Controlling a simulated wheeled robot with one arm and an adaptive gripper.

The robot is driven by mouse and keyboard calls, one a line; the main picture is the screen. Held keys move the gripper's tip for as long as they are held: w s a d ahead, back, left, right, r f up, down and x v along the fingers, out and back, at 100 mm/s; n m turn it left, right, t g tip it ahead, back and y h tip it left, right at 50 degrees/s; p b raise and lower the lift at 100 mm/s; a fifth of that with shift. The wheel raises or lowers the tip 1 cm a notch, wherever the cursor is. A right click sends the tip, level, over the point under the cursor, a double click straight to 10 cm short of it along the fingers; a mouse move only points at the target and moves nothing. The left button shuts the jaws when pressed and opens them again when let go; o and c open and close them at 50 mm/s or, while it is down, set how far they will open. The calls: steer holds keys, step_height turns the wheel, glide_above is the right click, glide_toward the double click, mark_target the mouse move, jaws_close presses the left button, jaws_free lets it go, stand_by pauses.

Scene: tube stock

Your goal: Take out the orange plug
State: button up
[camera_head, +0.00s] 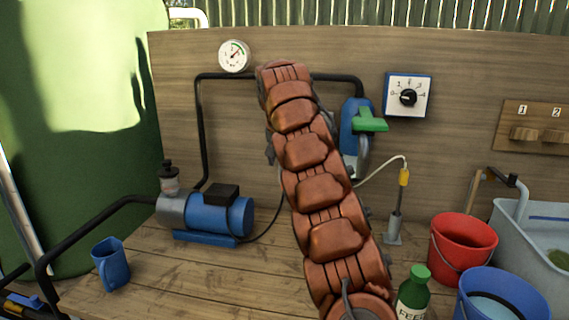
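A yellow-orange plug (404,177) sits upright on top of a slim grey post (394,225) at the right of the wooden bench. A pale cable runs from its top and curves left behind my arm. I take this for the orange plug; no other orange plug shows. My copper-coloured segmented arm rises through the middle of the picture, left of the plug and apart from it. I cannot make out my gripper or its fingers, and the arm hides part of the bench and board behind it.
A blue pump (220,217) and blue mug (111,264) stand left. A red bucket (463,247), blue bucket (499,297) and green bottle (412,293) crowd the plug's right and front. A blue valve with green handle (370,122) and dial box (407,94) are behind.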

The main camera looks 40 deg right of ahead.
steer(key=shift+d+x, duration=0.2)
steer(key=shift+x, duration=3.85)
jaws_close()
steer(key=shift+s+a+f+b, duration=0.1)
steer(key=shift+s+a+b, duration=0.25)
steer(key=shift+b, duration=0.6)
steer(key=shift+s+a+b, duration=0.2)
steer(key=shift+a+b, duration=0.3)
steer(key=shift+b, duration=0.4)
steer(key=shift+s+a+b, duration=0.55)
steer(key=shift+a+b, duration=0.25)
steer(key=shift+b, duration=0.55)
steer(key=shift+s+a+b, duration=0.6)
steer(key=shift+a+b, duration=0.2)
steer(key=shift+b, duration=0.55)
